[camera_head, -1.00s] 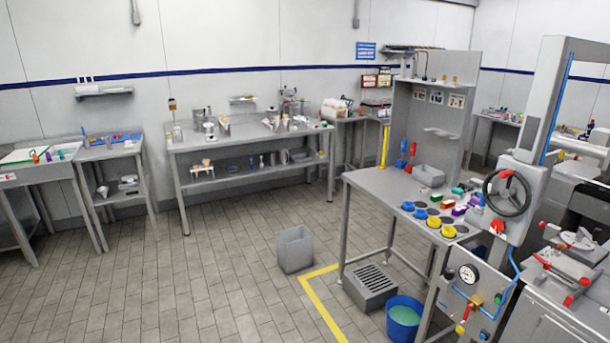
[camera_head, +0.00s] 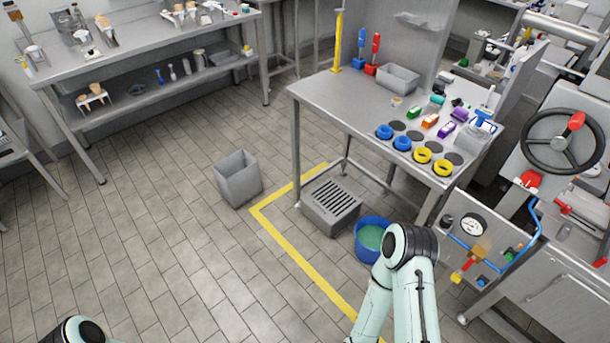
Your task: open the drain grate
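The drain grate (camera_head: 334,197) is a dark slotted panel on top of a low grey box (camera_head: 318,219) on the floor. It lies flat and looks closed. The box stands under the front edge of the steel table, inside the yellow floor line. My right arm comes in from the bottom, with its pale green links just in front of the blue bucket. My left arm shows only as a small piece at the bottom left corner. Neither gripper can be seen. Nothing of mine touches the grate.
A blue bucket (camera_head: 361,248) with green contents stands right of the drain box, partly behind my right arm. A grey open bin (camera_head: 239,180) stands to the left. The steel table (camera_head: 335,96) overhangs the box, with a leg beside it. Floor at left is clear.

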